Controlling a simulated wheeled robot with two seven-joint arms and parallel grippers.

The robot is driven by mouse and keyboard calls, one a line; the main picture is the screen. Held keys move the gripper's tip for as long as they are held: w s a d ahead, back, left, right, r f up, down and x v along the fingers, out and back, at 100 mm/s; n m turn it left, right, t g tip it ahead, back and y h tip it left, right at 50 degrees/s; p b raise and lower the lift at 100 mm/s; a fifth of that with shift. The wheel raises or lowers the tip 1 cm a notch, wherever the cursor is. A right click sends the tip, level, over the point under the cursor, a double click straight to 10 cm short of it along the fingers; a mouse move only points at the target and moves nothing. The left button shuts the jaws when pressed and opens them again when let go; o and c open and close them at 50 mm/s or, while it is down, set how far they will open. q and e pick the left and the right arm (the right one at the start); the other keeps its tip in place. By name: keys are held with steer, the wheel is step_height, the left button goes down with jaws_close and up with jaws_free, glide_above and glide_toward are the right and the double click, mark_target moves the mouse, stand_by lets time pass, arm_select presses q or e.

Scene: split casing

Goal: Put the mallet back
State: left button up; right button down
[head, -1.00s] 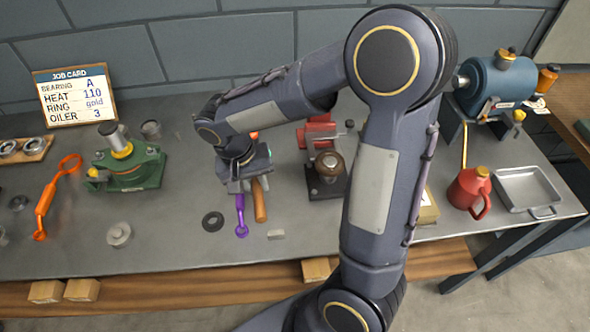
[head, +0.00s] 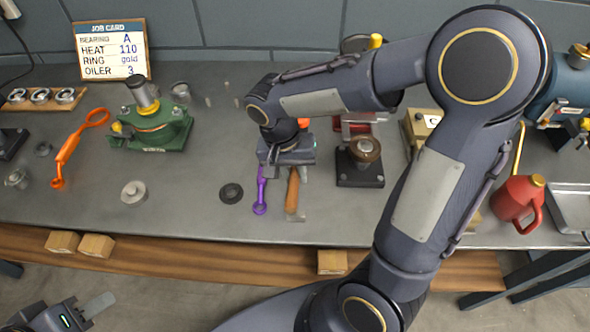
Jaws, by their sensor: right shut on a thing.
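The mallet's wooden handle (head: 292,192) shows in the head view, sticking out toward the bench's front edge from under my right gripper (head: 287,160). My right gripper is shut on the mallet, low over the middle of the bench. The mallet's head is hidden or cannot be made out behind the gripper and wrist. Whether the mallet touches the bench is unclear. My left gripper (head: 88,312) is at the bottom left corner, off the bench's front edge and partly cut off. Its opening cannot be made out.
A purple wrench-like tool (head: 260,190) lies just left of the handle, with a dark ring (head: 231,193) further left. A green press (head: 150,125), an orange tool (head: 75,150) and a red oil can (head: 518,200) stand around.

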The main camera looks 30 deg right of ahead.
steer(key=shift+f, duration=0.3)
steer(key=shift+s+d, duration=0.2)
steer(key=shift+d, duration=0.05)
stand_by(0.9)
steer(key=shift+f+b, duration=0.4)
steer(key=shift+b, duration=0.15)
stand_by(0.6)
steer(key=c, duration=1.2)
jaws_free()
steer(key=shift+s, duration=0.1)
steer(key=shift+r, duration=0.1)
step_height(320, 180, up, 7)
steer(key=p, duration=0.5)
steer(key=shift+p, duration=0.4)
